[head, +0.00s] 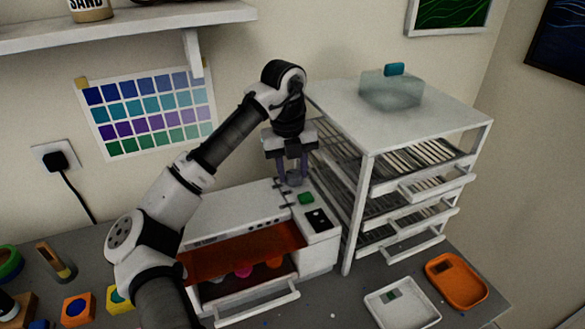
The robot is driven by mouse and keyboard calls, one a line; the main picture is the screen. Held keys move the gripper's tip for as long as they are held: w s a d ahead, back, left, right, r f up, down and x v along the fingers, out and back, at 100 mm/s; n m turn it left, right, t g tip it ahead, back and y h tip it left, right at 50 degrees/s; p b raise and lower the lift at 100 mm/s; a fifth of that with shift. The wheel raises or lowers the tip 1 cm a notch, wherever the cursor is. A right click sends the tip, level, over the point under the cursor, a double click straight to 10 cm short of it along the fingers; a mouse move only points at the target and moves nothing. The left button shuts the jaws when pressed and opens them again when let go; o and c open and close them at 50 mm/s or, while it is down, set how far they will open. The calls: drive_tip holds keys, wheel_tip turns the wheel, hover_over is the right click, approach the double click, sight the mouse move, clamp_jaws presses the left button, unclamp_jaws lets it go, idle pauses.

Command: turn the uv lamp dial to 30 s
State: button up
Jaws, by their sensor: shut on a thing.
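The UV lamp (230,214) is a white box on the grey bench with an orange see-through front (240,254). Several colored pieces show inside it, and its drawer (258,302) is pulled out. My gripper (293,181) points down over the lamp's rear right top. Its fingers are shut on a small greyish dial (295,179), mostly hidden between them. Dark tick marks lie on the lamp top left of the fingers. The dial's pointer and setting cannot be read. A green button (306,198) and a black panel (318,220) sit in front of the dial.
A white drying rack (358,200) stands close to the right of the lamp, with a clear container (391,90) on top. A white tray (402,304) and an orange tray (455,282) lie at front right. A shelf (130,32) hangs at upper left.

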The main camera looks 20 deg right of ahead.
sight(288, 174)
drive_tip(key=o, duration=1)
drive_tip(key=shift+r, duration=0.1)
wheel_tip(288, 174, up, 14)
drive_tip(key=a+b, duration=0.1)
drive_tip(key=shift+f, duration=0.2)
